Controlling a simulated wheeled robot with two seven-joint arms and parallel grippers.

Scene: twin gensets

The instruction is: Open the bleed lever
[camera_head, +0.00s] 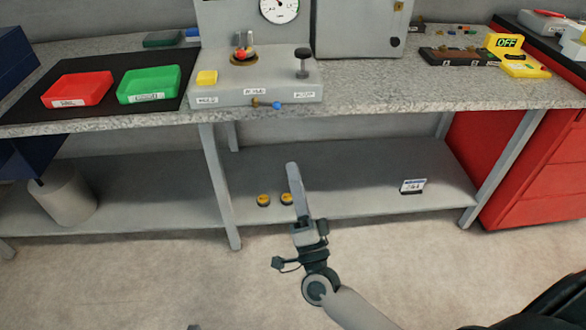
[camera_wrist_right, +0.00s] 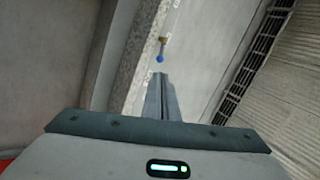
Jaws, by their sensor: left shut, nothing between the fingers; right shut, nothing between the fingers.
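The bleed lever (camera_head: 268,104) has a brass body and a blue tip. It sticks out from the front face of the grey test block (camera_head: 225,98), pointing right in the head view. In the right wrist view the lever (camera_wrist_right: 160,52) shows its blue tip just beyond my fingertips. My right gripper (camera_head: 292,167) is shut and empty, below and in front of the bench edge, pointing up toward the block. Its shut fingers also show in the wrist view (camera_wrist_right: 157,78), apart from the lever. Only a small grey tip of my left gripper (camera_head: 193,327) shows at the bottom edge.
Red (camera_head: 78,90) and green (camera_head: 149,84) trays lie left. The floor in front is clear.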

